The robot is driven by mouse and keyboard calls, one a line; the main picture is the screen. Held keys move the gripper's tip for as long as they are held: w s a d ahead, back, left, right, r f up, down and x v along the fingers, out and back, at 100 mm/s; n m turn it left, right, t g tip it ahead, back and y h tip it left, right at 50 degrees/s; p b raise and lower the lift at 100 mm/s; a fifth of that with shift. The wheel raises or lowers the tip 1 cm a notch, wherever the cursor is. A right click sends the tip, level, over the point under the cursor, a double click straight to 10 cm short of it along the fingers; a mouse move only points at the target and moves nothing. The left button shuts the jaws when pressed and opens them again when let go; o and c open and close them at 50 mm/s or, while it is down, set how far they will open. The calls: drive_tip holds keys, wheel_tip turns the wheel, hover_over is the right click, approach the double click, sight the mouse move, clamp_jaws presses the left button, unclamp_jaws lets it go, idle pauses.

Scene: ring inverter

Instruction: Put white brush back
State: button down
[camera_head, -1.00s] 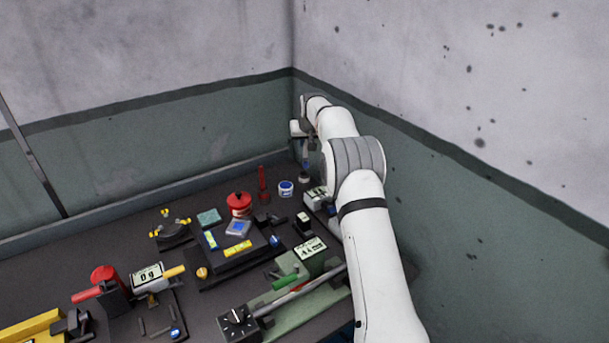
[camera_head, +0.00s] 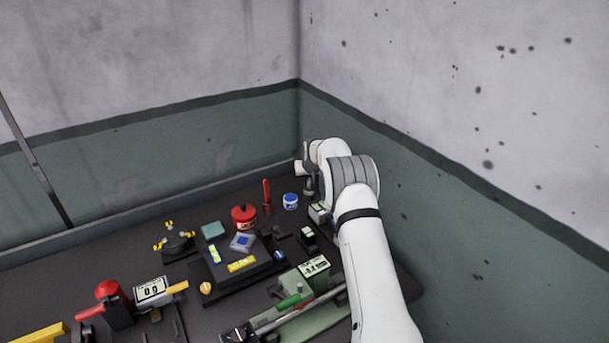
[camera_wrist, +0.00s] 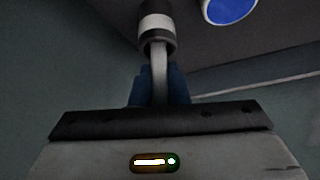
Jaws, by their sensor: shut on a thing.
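My gripper (camera_wrist: 158,88) shows in the wrist view with its blue fingers shut on the pale shaft of the white brush (camera_wrist: 159,68). The shaft runs into a dark cylinder with a white band (camera_wrist: 157,24); I cannot tell whether this is part of the brush or a holder around it. In the head view my gripper (camera_head: 309,184) is low over the far right corner of the bench, partly hidden by my own arm. The brush is too small there to make out.
A white jar with a blue top (camera_head: 290,201) stands just left of my gripper, and it also shows in the wrist view (camera_wrist: 229,8). A red upright tool (camera_head: 267,193) and a red pot (camera_head: 243,217) stand further left. The wall is close on the right.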

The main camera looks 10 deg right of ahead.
drive_tip(key=shift+r+b, duration=0.15)
drive_tip(key=shift+b, duration=0.2)
drive_tip(key=shift+s, duration=0.15)
drive_tip(key=shift+b, duration=0.3)
drive_tip(key=c, duration=1.4)
unclamp_jaws()
